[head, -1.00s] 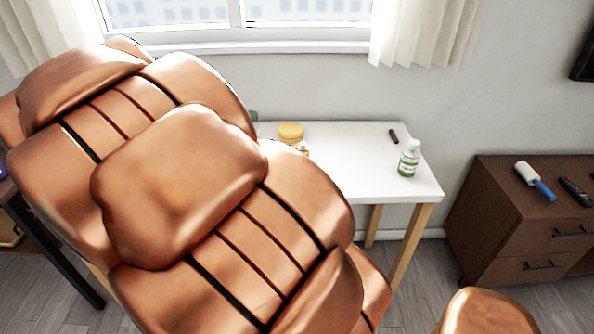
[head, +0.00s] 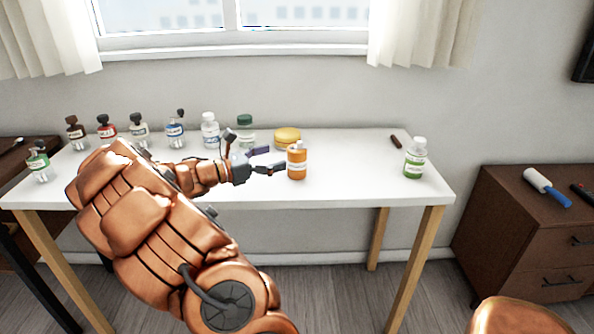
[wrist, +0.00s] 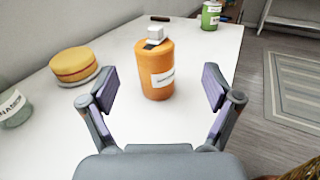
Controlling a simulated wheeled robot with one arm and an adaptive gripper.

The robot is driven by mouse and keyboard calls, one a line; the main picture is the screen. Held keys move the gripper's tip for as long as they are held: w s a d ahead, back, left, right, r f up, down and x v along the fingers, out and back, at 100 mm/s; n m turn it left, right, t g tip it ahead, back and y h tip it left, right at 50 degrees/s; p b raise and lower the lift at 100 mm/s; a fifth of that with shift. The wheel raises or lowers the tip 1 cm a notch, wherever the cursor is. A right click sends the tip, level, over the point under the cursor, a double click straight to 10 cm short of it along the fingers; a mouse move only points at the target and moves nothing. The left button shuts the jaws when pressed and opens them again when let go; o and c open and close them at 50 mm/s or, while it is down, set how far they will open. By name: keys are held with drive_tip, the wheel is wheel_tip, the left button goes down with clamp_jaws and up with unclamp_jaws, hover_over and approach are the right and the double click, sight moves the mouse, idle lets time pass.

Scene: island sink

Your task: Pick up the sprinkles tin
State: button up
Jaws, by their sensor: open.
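An orange cylinder with a small white cap and a pale label (head: 297,162) stands upright near the front edge of the white table. I take it for the sprinkles tin; its label is too small to read. In the wrist view the orange tin (wrist: 157,72) stands ahead, centred between the fingers. My gripper (head: 270,159) is just left of the tin, low over the table. Its two purple-padded fingers (wrist: 159,88) are spread wide, with clear gaps on both sides of the tin. It holds nothing.
A yellow round cake-like thing (head: 287,138) sits behind the tin. A green-labelled bottle (head: 415,158) and a dark stick (head: 396,141) are to the right. Several labelled bottles line the table's back left. The white table (head: 350,175) is clear between tin and green-labelled bottle.

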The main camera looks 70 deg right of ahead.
sight(288, 152)
drive_tip(key=shift+s+d+f, duration=0.1)
drive_tip(key=shift+d+f, duration=0.1)
drive_tip(key=shift+d, duration=0.35)
drive_tip(key=shift+b+x, duration=0.45)
drive_tip(key=shift+x, duration=3.1)
drive_tip(key=shift+d, duration=0.1)
drive_tip(key=c, duration=1.3)
drive_tip(key=shift+r, duration=0.1)
drive_tip(key=shift+c, duration=0.2)
